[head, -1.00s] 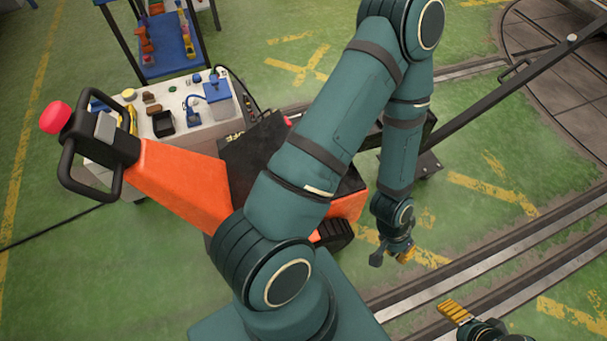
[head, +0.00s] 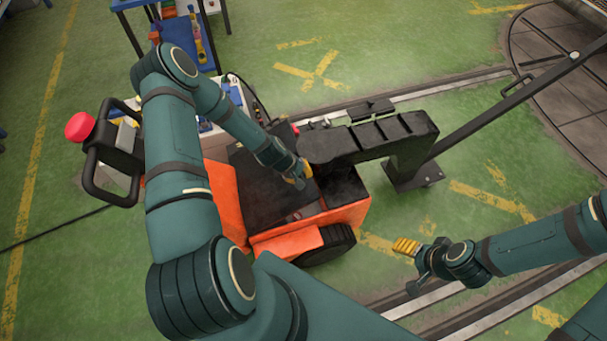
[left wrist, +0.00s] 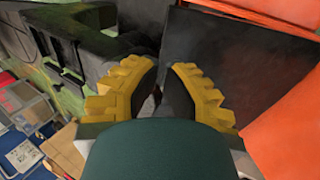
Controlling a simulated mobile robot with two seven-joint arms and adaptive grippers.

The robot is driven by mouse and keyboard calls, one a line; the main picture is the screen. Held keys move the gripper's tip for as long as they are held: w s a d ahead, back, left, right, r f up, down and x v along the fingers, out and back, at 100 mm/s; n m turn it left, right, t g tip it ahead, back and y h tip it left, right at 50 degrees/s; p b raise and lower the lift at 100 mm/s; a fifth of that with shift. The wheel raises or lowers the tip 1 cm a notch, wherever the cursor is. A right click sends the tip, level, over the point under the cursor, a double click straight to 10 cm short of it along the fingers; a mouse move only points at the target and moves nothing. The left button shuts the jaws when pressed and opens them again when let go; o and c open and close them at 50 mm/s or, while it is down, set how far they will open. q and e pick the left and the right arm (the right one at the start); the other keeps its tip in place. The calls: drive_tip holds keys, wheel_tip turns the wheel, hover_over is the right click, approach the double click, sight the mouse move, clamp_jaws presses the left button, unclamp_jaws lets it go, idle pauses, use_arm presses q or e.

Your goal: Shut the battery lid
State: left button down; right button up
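The orange tug (head: 305,240) has a flat dark deck panel (head: 262,195). A thick black ribbed piece (head: 375,138) stands beyond its right side; it could be the raised battery lid, but I cannot tell for sure. My left gripper (head: 301,178) is at the near left end of that black piece, above the deck. In the left wrist view, its yellow fingers (left wrist: 165,72) are apart, with a dark surface behind the gap. The dark panel also shows there (left wrist: 235,60). I cannot tell whether the fingers touch anything. My right gripper (head: 412,265) is open and empty above the floor.
The tug's handle with a red knob (head: 79,127) rises at the left. A white-topped bench (head: 232,95) with small items stands behind the tug. A long black lever (head: 500,105) slopes to the right. Rails and green floor lie at the lower right.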

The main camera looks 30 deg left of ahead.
sight(315, 188)
use_arm(q)
drive_tip(key=b+x, duration=0.1)
drive_tip(key=x, duration=0.9)
drive_tip(key=shift+w+d+f, duration=0.1)
drive_tip(key=shift+d+f, duration=0.05)
drive_tip(key=shift+f, duration=0.15)
use_arm(e)
drive_tip(key=shift+s+f, duration=0.2)
drive_tip(key=shift+f, duration=0.45)
